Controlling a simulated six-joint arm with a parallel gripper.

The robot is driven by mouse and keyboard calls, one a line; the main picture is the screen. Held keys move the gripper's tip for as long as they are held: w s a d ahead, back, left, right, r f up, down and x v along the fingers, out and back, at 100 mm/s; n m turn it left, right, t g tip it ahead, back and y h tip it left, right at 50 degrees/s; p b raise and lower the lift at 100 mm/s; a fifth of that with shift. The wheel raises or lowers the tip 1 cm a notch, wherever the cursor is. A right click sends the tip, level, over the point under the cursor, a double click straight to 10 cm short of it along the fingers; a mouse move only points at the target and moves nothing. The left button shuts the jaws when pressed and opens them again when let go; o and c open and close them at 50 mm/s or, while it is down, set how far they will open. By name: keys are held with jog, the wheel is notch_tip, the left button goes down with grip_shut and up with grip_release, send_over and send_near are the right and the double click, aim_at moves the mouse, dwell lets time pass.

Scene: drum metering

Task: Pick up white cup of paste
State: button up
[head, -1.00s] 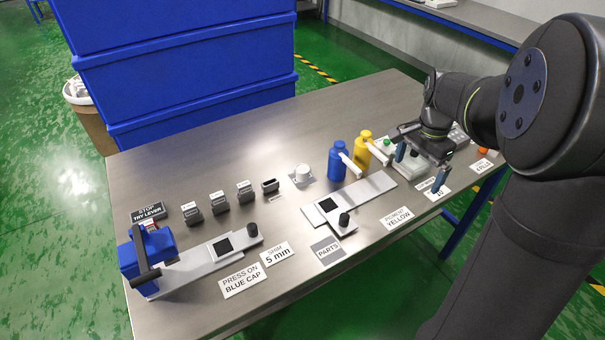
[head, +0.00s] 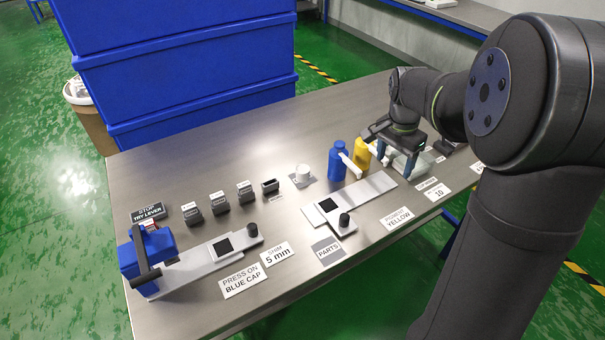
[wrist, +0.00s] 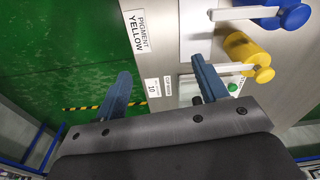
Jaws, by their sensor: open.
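The white cup (head: 302,174) stands upright on a small light square pad (head: 294,183) near the middle of the table. Its contents cannot be made out. My gripper (head: 395,164) is at the right part of the table, above and beside the yellow bottle, well to the right of the cup. In the wrist view my gripper (wrist: 162,88) has its two blue fingers spread wide with nothing between them. The cup does not show in the wrist view.
A blue bottle (head: 337,160) and a yellow bottle (head: 362,157), both with white spouts, stand between the cup and my gripper. Small dark blocks (head: 218,203) stand left of the cup. Large blue bins (head: 190,75) rise behind the table. The table centre behind the cup is clear.

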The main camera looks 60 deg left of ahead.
jog(key=s+a+n+t+y, duration=0.15)
jog(key=s+a+n, duration=0.25)
jog(key=s+a, duration=0.6)
jog(key=n+y, duration=0.1)
jog(key=n, duration=0.1)
send_near(302, 169)
jog(key=shift+t, duration=0.45)
jog(key=x, duration=0.5)
jog(key=shift+s+d+f, duration=0.2)
jog(key=shift+s+f, duration=0.1)
jog(key=shift+x, duration=2.6)
jog(key=shift+a, duration=0.2)
jog(key=shift+c, duration=0.5)
jog(key=c, duration=1)
